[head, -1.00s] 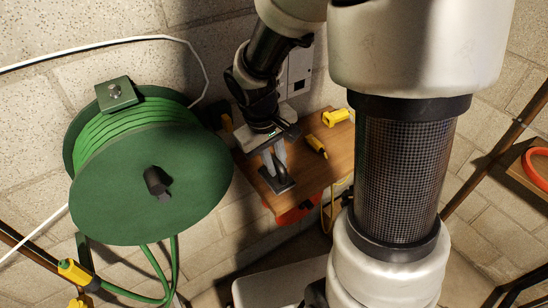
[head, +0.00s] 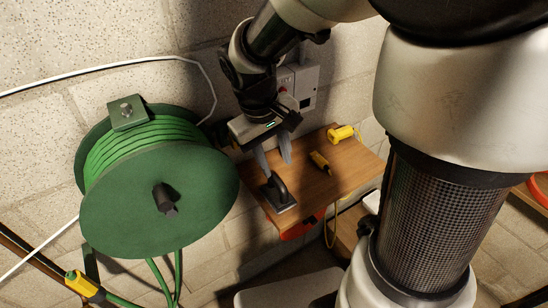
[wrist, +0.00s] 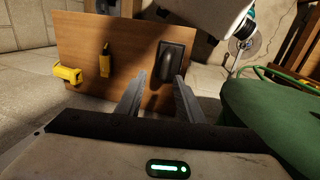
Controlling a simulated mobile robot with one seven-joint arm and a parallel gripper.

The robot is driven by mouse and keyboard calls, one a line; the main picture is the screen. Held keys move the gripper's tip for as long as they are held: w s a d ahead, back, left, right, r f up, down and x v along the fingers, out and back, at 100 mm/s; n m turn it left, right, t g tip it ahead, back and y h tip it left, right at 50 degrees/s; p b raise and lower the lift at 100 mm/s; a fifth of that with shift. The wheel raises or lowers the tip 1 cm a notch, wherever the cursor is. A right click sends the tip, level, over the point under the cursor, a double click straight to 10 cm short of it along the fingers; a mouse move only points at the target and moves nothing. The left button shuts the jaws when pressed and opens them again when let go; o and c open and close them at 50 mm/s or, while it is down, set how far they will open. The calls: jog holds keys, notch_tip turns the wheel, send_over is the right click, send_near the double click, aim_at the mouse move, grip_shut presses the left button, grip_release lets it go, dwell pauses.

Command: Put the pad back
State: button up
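The pad (head: 282,198) is a dark grey block with a black arched handle. It lies flat, handle up, on the wooden shelf (head: 335,184), near its front left corner. The wrist view shows the pad (wrist: 171,62) just beyond my fingertips, nearer the right finger. My gripper (head: 277,168) is open and empty, its two grey fingers spread above and slightly behind the handle in the head view. In the wrist view, a gap shows between the fingers (wrist: 160,80), with nothing held between them.
A yellow-and-black tool (head: 320,161) and a yellow item (head: 342,134) lie farther along the shelf. A large green hose reel (head: 150,200) stands close on the left. A grey wall box (head: 303,82) is behind my wrist. Something orange-red (head: 303,226) shows under the shelf.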

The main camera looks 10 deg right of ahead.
jog(key=s+d+r+m+t+y, duration=0.1)
jog(key=s+r+m+t+y, duration=0.1)
jog(key=s+r, duration=0.9)
jog(key=r+m+t, duration=0.1)
jog(key=t, duration=0.1)
jog(key=shift+s+d+r+m+t, duration=0.3)
jog(key=shift+r+t, duration=0.1)
